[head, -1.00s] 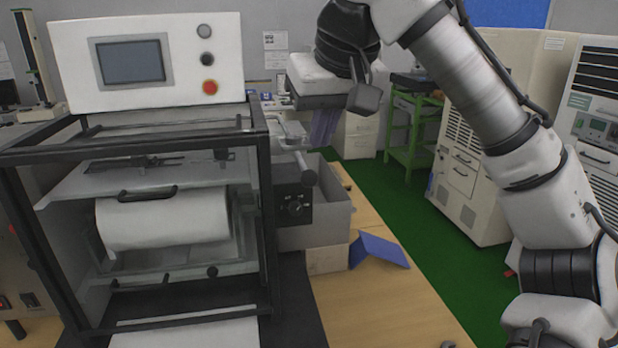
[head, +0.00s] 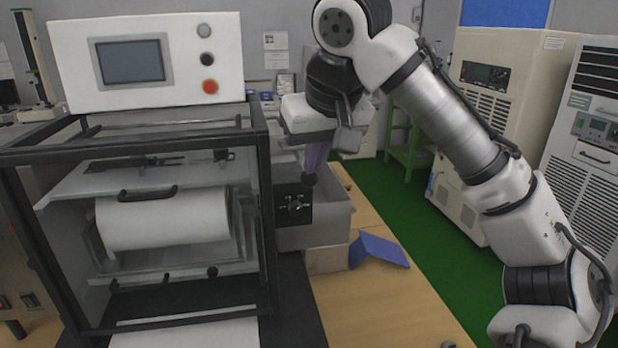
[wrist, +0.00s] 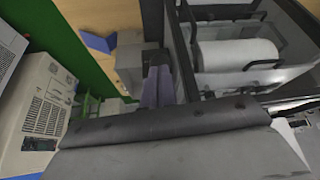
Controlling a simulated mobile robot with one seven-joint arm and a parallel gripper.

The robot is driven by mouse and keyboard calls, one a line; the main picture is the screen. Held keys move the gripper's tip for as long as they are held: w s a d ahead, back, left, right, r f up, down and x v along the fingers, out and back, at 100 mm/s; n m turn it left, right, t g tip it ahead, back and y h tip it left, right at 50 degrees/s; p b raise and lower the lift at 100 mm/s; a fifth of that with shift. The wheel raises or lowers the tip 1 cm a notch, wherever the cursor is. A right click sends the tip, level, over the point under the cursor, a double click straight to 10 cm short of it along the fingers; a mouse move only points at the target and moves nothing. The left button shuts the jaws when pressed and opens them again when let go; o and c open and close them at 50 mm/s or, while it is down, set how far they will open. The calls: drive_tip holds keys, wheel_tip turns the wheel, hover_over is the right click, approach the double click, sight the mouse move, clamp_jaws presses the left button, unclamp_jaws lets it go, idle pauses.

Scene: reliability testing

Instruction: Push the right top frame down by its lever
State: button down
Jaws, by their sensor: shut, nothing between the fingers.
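The test machine (head: 150,60) stands at left, with a black cage and a white roll inside. On its right side is a lever with a dark round knob (head: 308,180), just above a black box with a dial (head: 293,205). My gripper (head: 314,168) is shut, with its purple-grey fingers pointing down right at the knob. I cannot tell whether they touch it. The top frame beside the lever is mostly hidden behind my gripper. In the wrist view my fingers (wrist: 157,88) point along the machine's side, and the lever cannot be made out.
A grey open bin (head: 325,220) stands right of the cage, below my gripper. A blue folder (head: 380,250) lies on the wooden table (head: 385,305). The table's front right is mostly clear. Cabinets (head: 500,90) and a green cart (head: 405,155) stand beyond on green floor.

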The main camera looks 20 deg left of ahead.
sight(313, 178)
drive_tip(key=shift+w+a+f, duration=0.15)
drive_tip(key=shift+f, duration=0.45)
wheel_tip(313, 178, down, 2)
drive_tip(key=shift+f+b, duration=0.1)
drive_tip(key=shift+b, duration=0.65)
drive_tip(key=shift+w+a, duration=0.1)
drive_tip(key=shift+w, duration=0.05)
drive_tip(key=shift+s+d+r+p, duration=0.25)
drive_tip(key=shift+s+d+r, duration=0.05)
drive_tip(key=shift+s+d, duration=0.3)
drive_tip(key=shift+s+d+r+p, duration=0.2)
drive_tip(key=shift+s+d+r, duration=0.1)
drive_tip(key=shift+s+d, duration=0.25)
